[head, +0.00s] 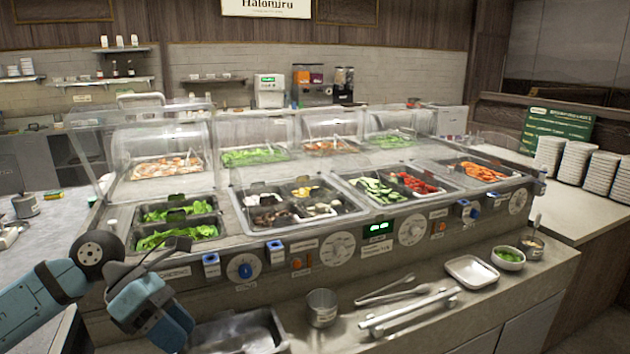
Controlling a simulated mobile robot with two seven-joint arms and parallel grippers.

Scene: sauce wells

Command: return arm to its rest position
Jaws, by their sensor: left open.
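My left arm comes in from the lower left. Its gripper (165,318) hangs in front of the left end of the food bar, above the left part of the front ledge. It is open, and I see nothing held in it. My right gripper is not in view.
The food bar (340,243) holds wells of greens, cucumber, tomato and carrot. On the front ledge stand a metal tray (200,335), a metal cup (321,308), tongs (388,290), a white dish (471,271) and a bowl of greens (508,258). Plate stacks (575,162) stand at right.

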